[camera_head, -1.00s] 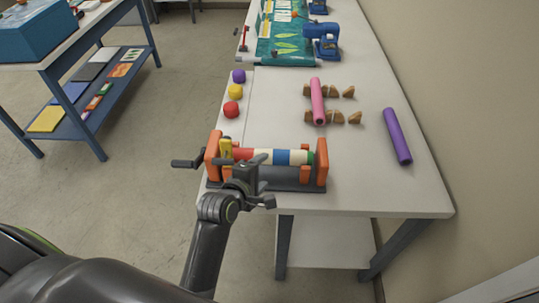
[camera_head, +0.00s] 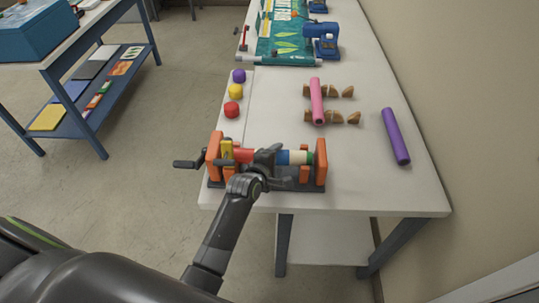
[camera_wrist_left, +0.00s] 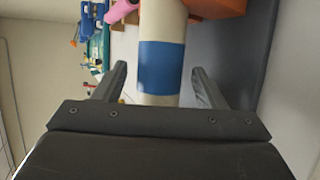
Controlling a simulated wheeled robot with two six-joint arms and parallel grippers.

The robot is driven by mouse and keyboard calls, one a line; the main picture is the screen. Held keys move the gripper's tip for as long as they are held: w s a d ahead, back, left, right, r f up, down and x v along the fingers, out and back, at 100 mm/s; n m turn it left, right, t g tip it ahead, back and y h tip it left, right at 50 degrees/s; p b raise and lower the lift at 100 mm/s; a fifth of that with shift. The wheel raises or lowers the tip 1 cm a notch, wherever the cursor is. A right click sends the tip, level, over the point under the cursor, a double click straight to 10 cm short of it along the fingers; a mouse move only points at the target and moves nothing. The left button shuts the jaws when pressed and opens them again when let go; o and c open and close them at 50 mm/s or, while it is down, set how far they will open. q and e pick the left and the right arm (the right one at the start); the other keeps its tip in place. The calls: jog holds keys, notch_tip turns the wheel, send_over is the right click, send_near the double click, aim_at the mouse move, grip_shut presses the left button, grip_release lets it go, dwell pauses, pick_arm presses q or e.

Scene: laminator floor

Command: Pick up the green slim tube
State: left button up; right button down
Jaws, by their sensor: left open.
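No plain green slim tube shows. My right gripper is not in view.
A pink tube (camera_head: 316,100) rests between brown wedges, and a purple tube (camera_head: 396,136) lies to the right. Red (camera_head: 231,109), yellow (camera_head: 236,91) and purple (camera_head: 239,76) balls line the left edge. A crank handle (camera_head: 188,164) juts left. The table's middle is clear.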

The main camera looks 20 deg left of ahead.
pick_arm(q)
jog(key=shift+w+f, duration=0.2)
jog(key=shift+w, duration=0.2)
jog(key=shift+c, duration=0.2)
jog(key=c, duration=1.1)
jog(key=shift+r, duration=0.1)
jog(key=shift+c, duration=0.2)
